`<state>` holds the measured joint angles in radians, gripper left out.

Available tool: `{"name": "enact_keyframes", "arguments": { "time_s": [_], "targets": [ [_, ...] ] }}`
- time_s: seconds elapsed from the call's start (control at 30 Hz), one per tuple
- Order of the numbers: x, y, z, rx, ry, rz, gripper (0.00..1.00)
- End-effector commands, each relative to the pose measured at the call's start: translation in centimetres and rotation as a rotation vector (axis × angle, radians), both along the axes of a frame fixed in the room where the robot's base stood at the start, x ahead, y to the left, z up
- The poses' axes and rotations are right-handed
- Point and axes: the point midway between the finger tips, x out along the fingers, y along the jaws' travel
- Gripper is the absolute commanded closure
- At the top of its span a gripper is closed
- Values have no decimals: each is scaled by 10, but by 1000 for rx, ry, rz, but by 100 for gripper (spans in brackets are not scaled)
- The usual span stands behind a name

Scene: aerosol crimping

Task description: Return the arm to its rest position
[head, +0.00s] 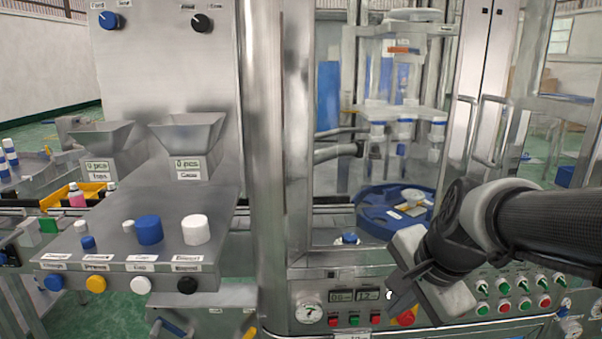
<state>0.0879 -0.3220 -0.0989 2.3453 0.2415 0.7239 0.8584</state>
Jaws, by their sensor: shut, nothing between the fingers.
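My arm reaches in from the right edge of the head view. My gripper (396,302) hangs at its end in front of the machine's lower control panel (450,303). The fingers are close together and nothing shows between them. The gripper overlaps the panel near a red button (406,318) in the picture; whether it touches the panel I cannot tell.
A steel shelf (120,250) on the left carries blue and white caps, with coloured buttons along its front. Two hoppers (188,130) stand above it. A blue round table (375,210) sits inside the machine behind my gripper. Door handles (497,125) are near my arm.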

Motion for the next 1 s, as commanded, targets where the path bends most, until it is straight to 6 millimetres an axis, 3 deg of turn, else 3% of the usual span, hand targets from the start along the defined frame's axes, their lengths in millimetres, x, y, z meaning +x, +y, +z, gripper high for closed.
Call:
{"name": "enact_keyframes", "arguments": {
  "time_s": [0.03, 0.2, 0.47, 0.5, 0.77, 1.0],
  "targets": [
    [-16, 9, 10, -81, -33, 156, 100],
    [-56, 21, 25, -329, -87, 580, 100],
    [-104, 24, 35, -655, -123, 1068, 100],
    [-102, 24, 56, -643, -119, 1057, 100],
    [-101, 24, 114, -637, -117, 1050, 100],
    [-101, 24, 179, -635, -118, 1047, 100]
  ]
}}
